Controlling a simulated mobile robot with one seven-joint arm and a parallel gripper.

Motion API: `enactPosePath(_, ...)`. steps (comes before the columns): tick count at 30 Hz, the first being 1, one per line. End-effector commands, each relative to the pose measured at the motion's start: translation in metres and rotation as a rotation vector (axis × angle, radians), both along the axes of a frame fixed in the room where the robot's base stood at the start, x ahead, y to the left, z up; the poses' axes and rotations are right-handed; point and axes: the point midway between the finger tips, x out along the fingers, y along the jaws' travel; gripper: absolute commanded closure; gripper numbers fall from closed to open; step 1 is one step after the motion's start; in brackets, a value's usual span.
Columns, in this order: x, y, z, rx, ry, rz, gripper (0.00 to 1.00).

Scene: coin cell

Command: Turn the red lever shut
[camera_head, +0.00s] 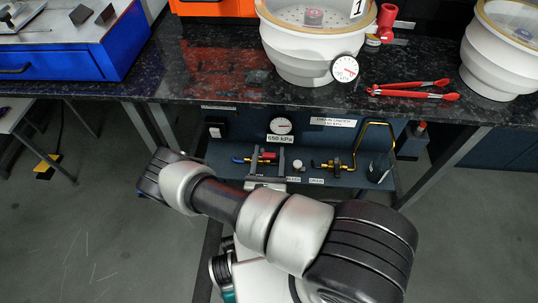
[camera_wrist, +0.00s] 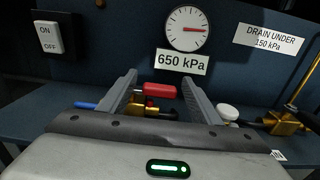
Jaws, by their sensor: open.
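The red lever (camera_wrist: 160,91) lies roughly level on a brass valve with a blue pipe end at its left, below the 650 kPa label in the wrist view. It also shows in the head view (camera_head: 268,156) on the low shelf under the bench. My gripper (camera_wrist: 159,76) is open, with one finger on each side of the lever and gaps at both. In the head view my gripper (camera_head: 267,152) points toward the valve. I cannot tell whether the fingertips reach as deep as the lever. My gripper body partly hides the lower valve.
A gauge (camera_wrist: 187,29) hangs above the lever, with an ON/OFF switch (camera_wrist: 48,38) at left. A white knob (camera_wrist: 228,113) and brass drain valve (camera_wrist: 283,123) sit at right. The dark bench (camera_head: 200,80) overhangs the shelf, carrying a white pot (camera_head: 300,55) and red-handled tongs (camera_head: 415,92).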

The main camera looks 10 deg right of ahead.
Motion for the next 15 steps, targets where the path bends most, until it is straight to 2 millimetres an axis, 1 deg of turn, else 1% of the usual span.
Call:
enactPosePath(8, 0.0014, -0.0006, 0.0002, 0.000, 0.000, 0.000, 0.42)
enactPosePath(15, 0.0011, -0.0005, 0.0002, 0.000, 0.000, 0.000, 0.83)
